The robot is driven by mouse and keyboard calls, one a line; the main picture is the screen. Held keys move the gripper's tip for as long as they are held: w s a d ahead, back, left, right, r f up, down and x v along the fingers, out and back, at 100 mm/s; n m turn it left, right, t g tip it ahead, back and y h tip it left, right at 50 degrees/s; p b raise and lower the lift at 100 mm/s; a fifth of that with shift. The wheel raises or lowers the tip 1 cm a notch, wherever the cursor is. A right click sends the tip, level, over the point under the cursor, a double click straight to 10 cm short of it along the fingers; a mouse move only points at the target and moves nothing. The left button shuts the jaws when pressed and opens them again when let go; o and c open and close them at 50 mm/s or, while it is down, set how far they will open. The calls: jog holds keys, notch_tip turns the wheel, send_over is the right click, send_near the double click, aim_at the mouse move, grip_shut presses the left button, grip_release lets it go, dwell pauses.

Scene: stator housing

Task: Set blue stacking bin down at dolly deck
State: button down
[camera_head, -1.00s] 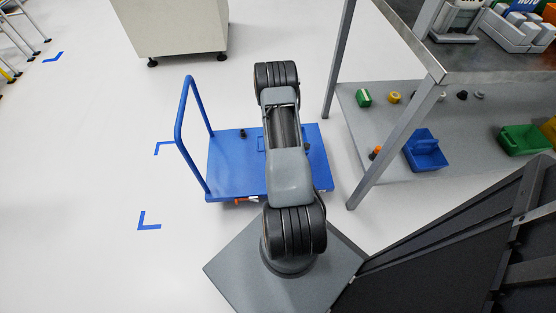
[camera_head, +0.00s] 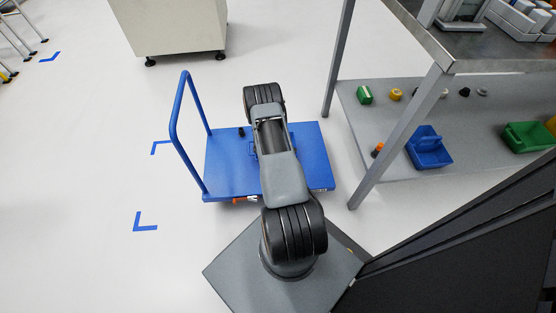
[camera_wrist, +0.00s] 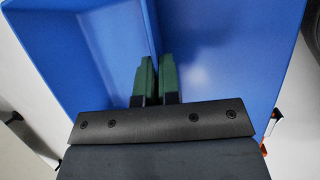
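The blue stacking bin (camera_wrist: 105,45) fills the left and middle of the wrist view, its inside partly visible. My gripper (camera_wrist: 156,75) has its two green fingers close together on a thin blue wall of the bin. Blue surface also shows right of the fingers in the wrist view. I cannot tell whether the bin touches the deck.
A steel workbench stands at the right; its lower shelf (camera_head: 400,168) holds another blue bin (camera_head: 428,150), a green bin (camera_head: 528,137) and small coloured parts. A bench leg (camera_head: 385,160) stands near the dolly's right. A beige cabinet (camera_head: 168,25) is behind.

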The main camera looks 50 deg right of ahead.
jog(key=shift+f, duration=0.15)
jog(key=c, duration=1.3)
grip_release()
jog(key=shift+c, duration=0.2)
jog(key=shift+r, duration=0.35)
jog(key=p+v, duration=0.4)
jog(key=v, duration=0.7)
jog(key=shift+a+r, duration=0.2)
jog(key=shift+r, duration=0.15)
jog(key=shift+w+r, duration=0.1)
jog(key=shift+w, duration=0.05)
